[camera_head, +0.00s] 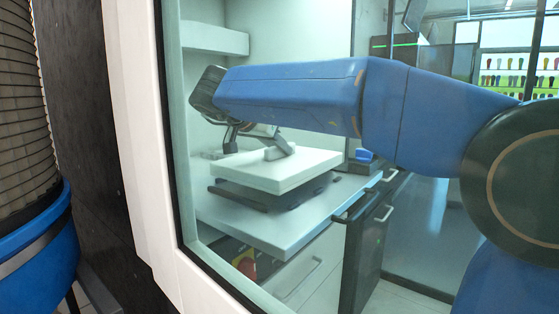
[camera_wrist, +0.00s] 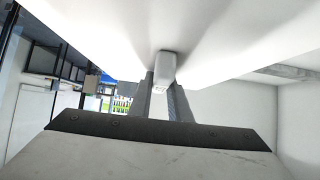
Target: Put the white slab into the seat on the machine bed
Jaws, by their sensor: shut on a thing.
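The white slab (camera_head: 265,172) is a thick flat block, roughly level, over the machine bed (camera_head: 290,222) in the head view. My gripper (camera_head: 276,148) reaches its top from above and is shut on a small pale grip piece of the white slab. In the wrist view the slab (camera_wrist: 215,35) fills the top, and the fingers (camera_wrist: 165,95) close around the small white block. The dark seat (camera_head: 262,193) shows under the slab on the bed. I cannot tell whether the slab touches the seat; most of the seat is hidden by it.
A white door frame (camera_head: 135,150) and glass stand in front of the bed. A blue object (camera_head: 363,155) sits behind, to the right of the slab. A red button (camera_head: 246,267) is below the bed. The bed's front right part is bare.

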